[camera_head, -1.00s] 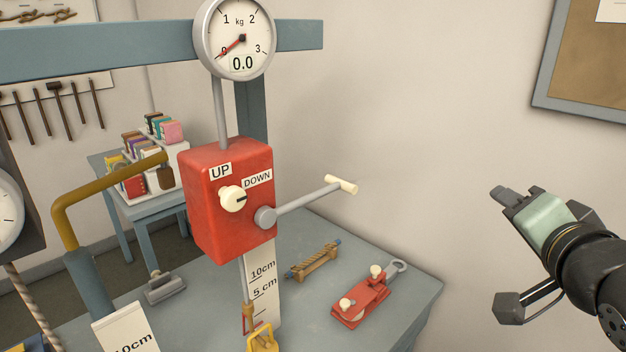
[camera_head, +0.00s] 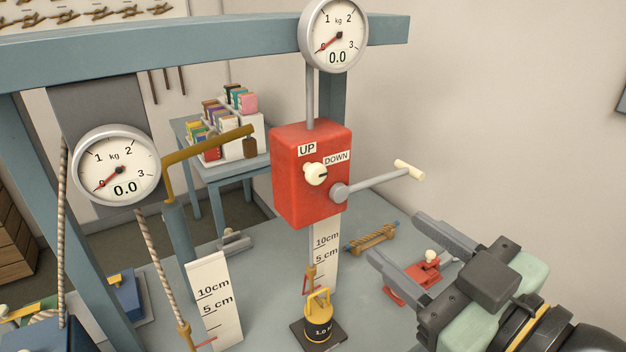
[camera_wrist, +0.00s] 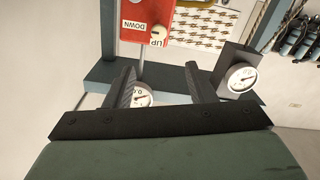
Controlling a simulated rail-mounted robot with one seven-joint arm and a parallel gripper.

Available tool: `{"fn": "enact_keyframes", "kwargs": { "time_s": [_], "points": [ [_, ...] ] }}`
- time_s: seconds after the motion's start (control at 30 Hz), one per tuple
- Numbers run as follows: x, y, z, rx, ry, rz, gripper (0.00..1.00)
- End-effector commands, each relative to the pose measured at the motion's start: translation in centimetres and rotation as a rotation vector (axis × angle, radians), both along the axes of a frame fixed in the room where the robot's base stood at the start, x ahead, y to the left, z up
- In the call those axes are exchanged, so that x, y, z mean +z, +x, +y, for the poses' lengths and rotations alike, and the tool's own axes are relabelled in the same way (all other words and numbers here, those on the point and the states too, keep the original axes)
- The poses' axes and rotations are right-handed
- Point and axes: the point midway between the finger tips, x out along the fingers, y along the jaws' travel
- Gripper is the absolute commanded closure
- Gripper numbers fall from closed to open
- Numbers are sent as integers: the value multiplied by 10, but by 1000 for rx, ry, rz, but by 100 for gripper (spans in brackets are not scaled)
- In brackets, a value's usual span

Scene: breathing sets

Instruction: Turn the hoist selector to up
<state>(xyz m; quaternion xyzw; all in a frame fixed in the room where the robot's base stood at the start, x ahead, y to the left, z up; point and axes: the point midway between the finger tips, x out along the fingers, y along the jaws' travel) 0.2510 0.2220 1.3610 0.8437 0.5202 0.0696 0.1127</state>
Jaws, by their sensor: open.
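The red hoist box (camera_head: 300,190) hangs under a round kg dial and carries the cream selector knob (camera_head: 315,174) on its front. The UP label (camera_head: 307,149) is above the knob and the DOWN label (camera_head: 336,157) is up and right of it. The knob's dark mark faces right, on the DOWN side. My gripper (camera_head: 400,238) is open and empty, right of and below the box, apart from it. In the wrist view the knob (camera_wrist: 158,33) and box appear upside down beyond the open fingers (camera_wrist: 160,87).
A grey crank with a cream handle (camera_head: 409,170) sticks out right from the box, between knob and gripper side. A yellow weight (camera_head: 319,318) stands below. A red device (camera_head: 420,272) lies behind my fingers. The dial (camera_head: 333,36) reads 0.0.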

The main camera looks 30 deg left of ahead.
Motion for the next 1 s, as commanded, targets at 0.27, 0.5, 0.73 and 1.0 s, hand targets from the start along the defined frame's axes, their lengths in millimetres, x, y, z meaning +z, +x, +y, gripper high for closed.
{"fn": "enact_keyframes", "kwargs": {
  "time_s": [0.27, 0.5, 0.73, 1.0],
  "points": [
    [-6, 27, 49, -4, -3, 5, 50],
    [-4, 50, 96, -3, -2, 6, 50],
    [-1, 67, 130, -3, 1, 4, 50],
    [-1, 74, 145, -3, 3, 4, 50]
  ]
}}
